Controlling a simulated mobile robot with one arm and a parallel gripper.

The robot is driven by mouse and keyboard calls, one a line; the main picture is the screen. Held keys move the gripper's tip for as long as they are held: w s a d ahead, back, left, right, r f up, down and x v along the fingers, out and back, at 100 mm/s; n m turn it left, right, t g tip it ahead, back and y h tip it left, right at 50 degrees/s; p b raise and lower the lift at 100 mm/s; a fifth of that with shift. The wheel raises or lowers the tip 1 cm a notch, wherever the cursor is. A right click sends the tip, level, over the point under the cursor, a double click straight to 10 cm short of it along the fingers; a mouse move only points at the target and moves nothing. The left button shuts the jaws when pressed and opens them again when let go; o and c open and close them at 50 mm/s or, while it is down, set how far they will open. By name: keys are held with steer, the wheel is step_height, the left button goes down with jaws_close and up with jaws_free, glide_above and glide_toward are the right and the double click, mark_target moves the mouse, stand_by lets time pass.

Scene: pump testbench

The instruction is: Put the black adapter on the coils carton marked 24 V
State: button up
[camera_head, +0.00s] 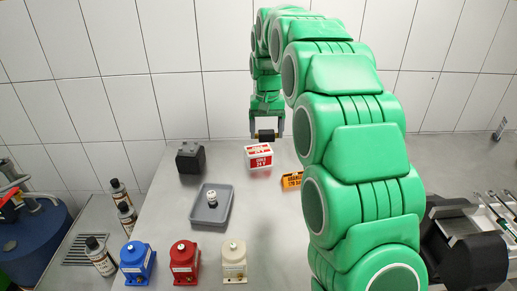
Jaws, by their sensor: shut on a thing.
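My gripper (266,136) is shut on the black adapter (266,136), a small dark cylinder lying sideways between the fingers. It hangs just above the back edge of the coils carton in this view. The coils carton marked 24 V (259,161) is a small red and white box on the grey table.
An orange carton (292,181) stands to the right, partly hidden by my green arm. A black block (190,158) and a grey tray (222,214) holding a small white-topped item are to the left. Blue (138,262), red (185,263) and cream (233,262) units line the front.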

steer(key=w+f, duration=0.3)
steer(key=w, duration=0.5)
glide_above(258, 149)
steer(key=s, duration=0.1)
step_height(258, 149, down, 6)
steer(key=shift+d+r, duration=0.15)
steer(key=shift+r, duration=0.05)
steer(key=shift+w+f, duration=0.3)
steer(key=shift+f, duration=0.15)
steer(key=shift+f, duration=0.1)
steer(key=shift+w+f, duration=0.1)
steer(key=shift+w, duration=0.05)
steer(key=shift+f, duration=1.55)
steer(key=o, duration=1)
steer(key=shift+f, duration=0.1)
